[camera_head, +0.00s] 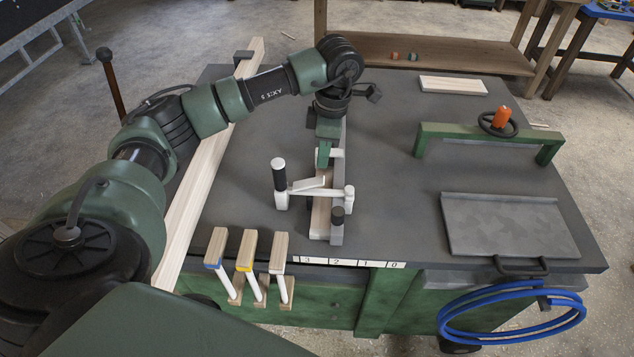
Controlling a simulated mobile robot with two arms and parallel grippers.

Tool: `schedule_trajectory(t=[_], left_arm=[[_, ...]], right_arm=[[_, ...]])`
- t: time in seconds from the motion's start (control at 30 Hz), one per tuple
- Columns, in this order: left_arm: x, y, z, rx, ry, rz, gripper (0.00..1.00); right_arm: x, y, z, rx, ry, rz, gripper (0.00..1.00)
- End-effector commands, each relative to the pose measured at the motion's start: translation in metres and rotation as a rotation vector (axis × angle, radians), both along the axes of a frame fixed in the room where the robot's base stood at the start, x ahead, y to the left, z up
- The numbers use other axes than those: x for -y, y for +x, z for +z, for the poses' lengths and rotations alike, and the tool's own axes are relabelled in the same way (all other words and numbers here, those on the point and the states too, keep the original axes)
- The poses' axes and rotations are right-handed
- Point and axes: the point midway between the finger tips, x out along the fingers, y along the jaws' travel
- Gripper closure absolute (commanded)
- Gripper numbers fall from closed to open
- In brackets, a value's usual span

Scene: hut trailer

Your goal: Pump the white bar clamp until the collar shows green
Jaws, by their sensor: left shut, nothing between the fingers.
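The white bar clamp (318,193) sits on the dark workbench top near the front middle, around a pale wood piece (320,218) beside a grey upright block. A black grip (279,174) stands upright at its left end. I cannot make out a green colour on a collar. My left gripper (323,164) points down just behind the clamp, shut and empty. I cannot tell whether it touches the clamp. My right gripper is not in view.
A long pale board (205,175) lies along the bench's left side. Several small wooden clamps (246,250) hang at the front edge. A green arch with an orange knob (490,135), a grey tray (505,225) and a blue hose coil (510,312) are at right.

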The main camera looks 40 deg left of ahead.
Motion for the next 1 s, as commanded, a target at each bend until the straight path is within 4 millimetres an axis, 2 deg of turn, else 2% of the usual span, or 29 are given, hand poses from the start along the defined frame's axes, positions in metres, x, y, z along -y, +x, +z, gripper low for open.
schedule_trajectory(t=[0.03, 0.3, 0.8, 1.0], left_arm=[[-0.001, -0.001, -0.011, -0.001, 0.000, 0.000, 1.00], [-0.004, -0.002, -0.043, 0.000, 0.000, 0.000, 1.00], [-0.005, -0.003, -0.051, -0.002, 0.001, 0.000, 1.00], [-0.005, -0.004, -0.068, -0.004, 0.002, 0.000, 1.00]], right_arm=[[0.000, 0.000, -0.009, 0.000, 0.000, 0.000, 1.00], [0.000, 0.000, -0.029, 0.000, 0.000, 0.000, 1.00], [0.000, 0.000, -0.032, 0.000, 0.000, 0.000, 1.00], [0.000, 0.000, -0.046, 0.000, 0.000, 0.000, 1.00]])
